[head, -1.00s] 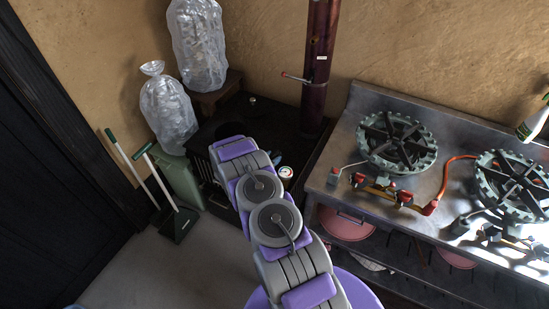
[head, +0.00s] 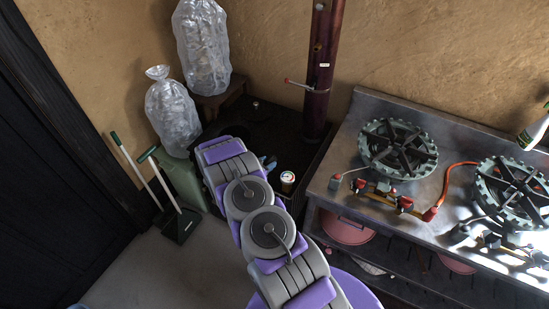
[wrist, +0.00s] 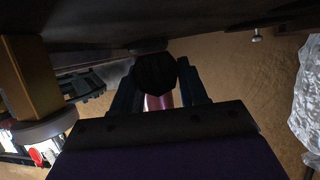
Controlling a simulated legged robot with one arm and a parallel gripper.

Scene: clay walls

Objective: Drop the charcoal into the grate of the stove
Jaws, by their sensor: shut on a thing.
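The charcoal, a dark faceted lump (wrist: 155,72), is held between the two fingers of my gripper (wrist: 157,85) in the wrist view. The stove (head: 290,142) is the black low unit in the corner, with a dark red flue pipe (head: 323,75) rising from it. The stove's dark surface (wrist: 215,18) fills the top of the inverted wrist view, close to the charcoal. I cannot make out the grate opening.
A small can (head: 287,181) stands beside my arm. A steel counter with gas burners (head: 398,148) is to the right. Two clear bags (head: 172,115) (head: 202,45), a green bin (head: 184,182) and a dustpan (head: 181,225) are to the left.

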